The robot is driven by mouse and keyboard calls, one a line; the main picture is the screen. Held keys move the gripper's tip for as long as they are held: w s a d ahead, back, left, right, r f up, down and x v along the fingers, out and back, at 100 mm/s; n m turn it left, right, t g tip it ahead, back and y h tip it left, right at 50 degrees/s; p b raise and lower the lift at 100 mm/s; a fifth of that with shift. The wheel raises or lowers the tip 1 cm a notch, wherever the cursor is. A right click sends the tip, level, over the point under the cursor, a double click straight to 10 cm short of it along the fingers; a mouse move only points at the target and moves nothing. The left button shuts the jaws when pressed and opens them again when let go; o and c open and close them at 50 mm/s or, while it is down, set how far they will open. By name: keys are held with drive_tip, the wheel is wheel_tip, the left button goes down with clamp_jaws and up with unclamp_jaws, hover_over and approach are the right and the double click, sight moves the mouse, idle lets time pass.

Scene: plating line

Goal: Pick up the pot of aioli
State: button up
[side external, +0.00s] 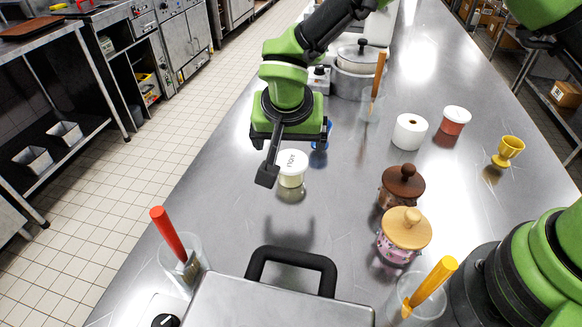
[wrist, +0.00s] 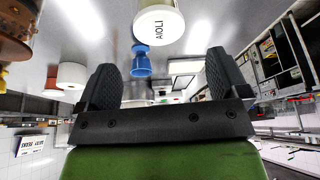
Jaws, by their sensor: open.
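The pot of aioli (side external: 292,170) is a small cream tub with a white lid lettered AIOLI. It stands upright on the steel counter near the middle of the side view. In the wrist view its lettered lid (wrist: 160,27) shows at the top centre, beyond the fingertips. My gripper (side external: 294,150) is open and empty, at the pot's near left and partly over it in the side view. In the wrist view my gripper (wrist: 165,66) has its two black fingers wide apart, with the pot centred ahead of the gap. Whether a finger touches the pot cannot be told.
A blue cup (wrist: 141,60) stands close behind the pot. To the right are a white roll (side external: 410,132), a red tub (side external: 455,120), a yellow cup (side external: 508,151) and wooden-lidded jars (side external: 402,188). A black-handled metal box (side external: 280,302) lies in front. Counter between box and pot is clear.

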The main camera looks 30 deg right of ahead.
sight(291, 161)
drive_tip(key=x, duration=1)
drive_tip(key=shift+s+f, duration=0.15)
drive_tip(key=shift+f, duration=0.05)
drive_tip(key=shift+c, duration=0.4)
drive_tip(key=c, duration=0.8)
drive_tip(key=shift+r, duration=0.1)
